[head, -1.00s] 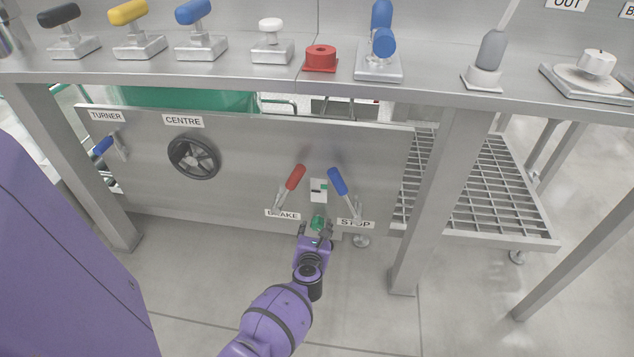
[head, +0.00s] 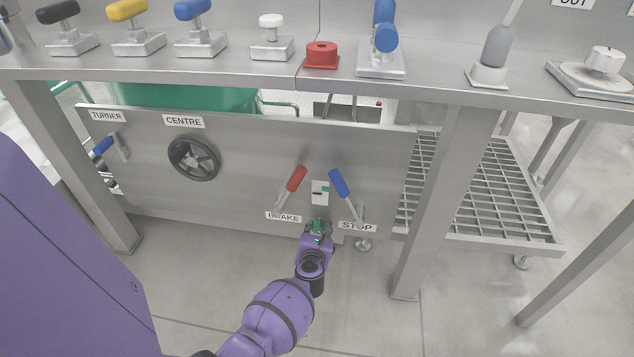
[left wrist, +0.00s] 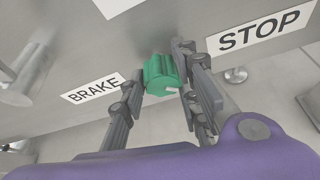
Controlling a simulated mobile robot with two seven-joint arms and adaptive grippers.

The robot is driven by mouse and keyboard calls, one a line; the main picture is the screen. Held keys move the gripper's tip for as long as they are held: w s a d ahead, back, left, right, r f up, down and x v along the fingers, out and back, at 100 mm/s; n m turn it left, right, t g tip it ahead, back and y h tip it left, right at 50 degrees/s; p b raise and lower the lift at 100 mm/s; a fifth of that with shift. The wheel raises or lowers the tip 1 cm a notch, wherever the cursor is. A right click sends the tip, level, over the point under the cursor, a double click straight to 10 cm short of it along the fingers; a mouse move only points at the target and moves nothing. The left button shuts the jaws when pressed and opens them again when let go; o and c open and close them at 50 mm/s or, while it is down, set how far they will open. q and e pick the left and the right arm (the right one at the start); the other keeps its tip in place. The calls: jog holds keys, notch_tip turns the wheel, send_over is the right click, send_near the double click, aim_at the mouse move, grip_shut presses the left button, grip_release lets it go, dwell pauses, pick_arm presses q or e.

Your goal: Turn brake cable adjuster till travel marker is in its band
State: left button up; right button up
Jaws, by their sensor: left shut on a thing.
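The green adjuster knob (left wrist: 161,75) sits on the lower panel between the BRAKE and STOP labels, with a white mark on its rim; it also shows in the head view (head: 319,226). My left gripper (left wrist: 158,88) is shut on the knob, with a finger at each side; in the head view the gripper (head: 317,232) partly hides it. The small travel indicator plate (head: 320,192) is above the knob. It is white with a green band and a dark marker, which appears at or just below the band; the exact overlap is too small to tell. My right gripper is not in view.
A red-handled lever (head: 296,179) and a blue-handled lever (head: 338,184) flank the indicator. A black handwheel (head: 194,159) is further left on the panel. The control shelf (head: 290,82) overhangs above, and a table leg (head: 437,200) stands to the right.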

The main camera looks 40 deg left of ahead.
pick_arm(q)
jog(key=shift+s+a+f, duration=0.1)
jog(key=shift+s+a, duration=0.1)
jog(key=shift+a, duration=0.05)
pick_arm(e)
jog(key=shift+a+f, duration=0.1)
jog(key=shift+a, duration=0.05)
